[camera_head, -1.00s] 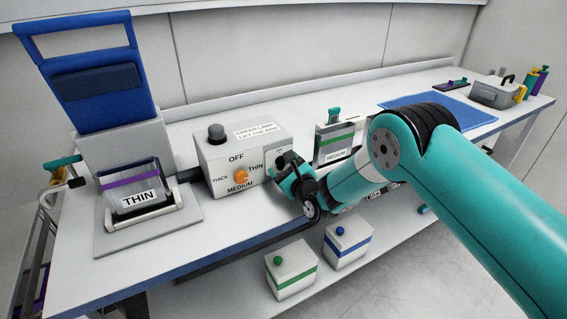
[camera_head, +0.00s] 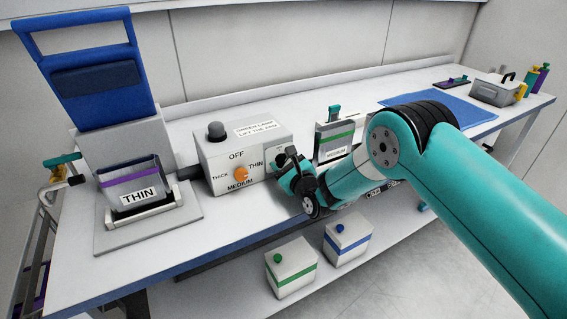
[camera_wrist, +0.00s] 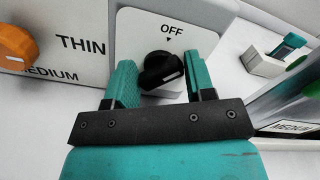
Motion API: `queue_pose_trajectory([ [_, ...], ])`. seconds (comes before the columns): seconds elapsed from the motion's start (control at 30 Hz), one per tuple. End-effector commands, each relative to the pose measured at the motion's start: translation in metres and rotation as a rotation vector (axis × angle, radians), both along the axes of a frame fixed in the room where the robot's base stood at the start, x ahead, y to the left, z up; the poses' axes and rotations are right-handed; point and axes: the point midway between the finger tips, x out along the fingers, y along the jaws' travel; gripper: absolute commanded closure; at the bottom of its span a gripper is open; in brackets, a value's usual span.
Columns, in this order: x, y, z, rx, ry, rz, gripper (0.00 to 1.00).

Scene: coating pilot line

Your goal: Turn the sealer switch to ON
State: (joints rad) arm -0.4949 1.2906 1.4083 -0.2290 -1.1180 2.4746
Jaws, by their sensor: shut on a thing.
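The sealer's control box (camera_head: 215,158) stands on the bench, with an orange dial (camera_head: 241,174) marked OFF, THIN, MEDIUM and THICK. On a white plate at its right end is the black sealer switch (camera_wrist: 158,68), under the word OFF in the wrist view. The switch carries a white mark, and its exact direction is hard to tell. No ON label shows. My gripper (camera_head: 284,163) is at this plate, its two teal fingers (camera_wrist: 160,80) on either side of the switch knob, shut on it. In the head view the gripper largely hides the switch.
Left of the box is the sealer with its blue raised frame (camera_head: 95,65) and a pouch (camera_head: 137,185) labelled THIN. A pouch stand (camera_head: 335,135) labelled MEDIUM is close to the right of my gripper. Further right are a blue mat (camera_head: 455,113) and a grey case (camera_head: 492,93).

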Motion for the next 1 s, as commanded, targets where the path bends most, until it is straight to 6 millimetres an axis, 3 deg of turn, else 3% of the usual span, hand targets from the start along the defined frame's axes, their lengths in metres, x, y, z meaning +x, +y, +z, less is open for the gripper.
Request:
queue_pose_trajectory([
  [0.3, 0.0000, 0.0002, 0.0002, 0.336, 0.226, 0.001, 0.81],
  [0.57, -0.0001, 0.0003, 0.0004, 0.358, 0.241, 0.001, 0.81],
  [0.6, -0.0001, 0.0003, 0.0004, 0.357, 0.240, 0.001, 0.44],
  [0.7, -0.0001, 0.0003, 0.0003, 0.357, 0.240, 0.001, 0.21],
  [1.0, -0.0015, -0.0010, 0.0005, 0.355, 0.240, 0.000, 0.21],
])
